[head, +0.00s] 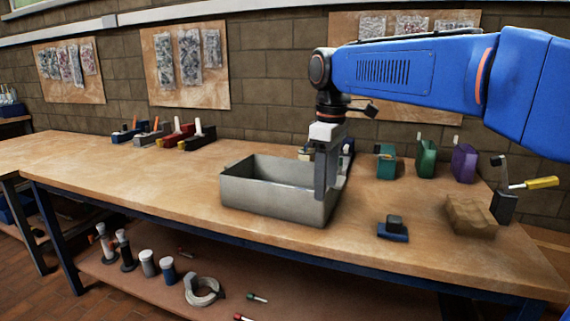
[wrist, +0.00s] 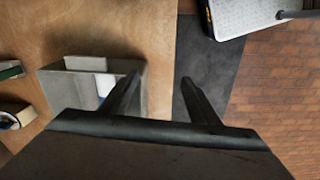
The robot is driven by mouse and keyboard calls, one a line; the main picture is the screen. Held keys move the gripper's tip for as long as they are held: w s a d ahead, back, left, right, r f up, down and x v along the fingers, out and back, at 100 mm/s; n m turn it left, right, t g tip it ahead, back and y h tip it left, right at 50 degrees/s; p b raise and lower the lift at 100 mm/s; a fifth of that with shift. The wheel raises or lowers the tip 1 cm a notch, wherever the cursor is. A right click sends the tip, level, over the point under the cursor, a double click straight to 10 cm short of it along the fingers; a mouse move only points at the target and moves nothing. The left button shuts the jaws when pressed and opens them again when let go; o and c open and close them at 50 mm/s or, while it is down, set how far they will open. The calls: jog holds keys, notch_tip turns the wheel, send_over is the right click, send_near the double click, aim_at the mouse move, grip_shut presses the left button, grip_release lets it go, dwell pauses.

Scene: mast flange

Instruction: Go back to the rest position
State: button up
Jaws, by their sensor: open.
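My gripper (head: 326,185) hangs pointing down at the right end of a grey metal box on the workbench, seen in the head view. In the wrist view my gripper (wrist: 157,90) shows two dark fingers spread apart with nothing between them. The grey box (head: 265,205) is open at the top, and most of its inside is hidden in the head view. It also shows in the wrist view (wrist: 75,85), with a pale thing inside near the left finger. My blue arm reaches in from the right.
The wooden workbench (head: 130,185) carries several tool holders (head: 178,135) at the back left. Teal, green (head: 426,157) and purple (head: 464,160) items stand at the back right. A small blue block (head: 393,230) and a wooden block (head: 470,215) sit at the right. Bench is clear left of the box.

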jog(key=s+d+f+m+t, duration=0.2)
jog(key=s+d+f+m, duration=0.45)
jog(key=s+d, duration=0.65)
jog(key=s+d+f+m+t, duration=0.1)
jog(key=s+d+f+m, duration=0.2)
jog(key=s+f, duration=0.3)
jog(key=s+d+f+m+t, duration=0.1)
jog(key=s+d+f+m, duration=0.2)
jog(key=s+f, duration=0.3)
jog(key=shift+f, duration=0.95)
jog(key=shift+d, duration=0.1)
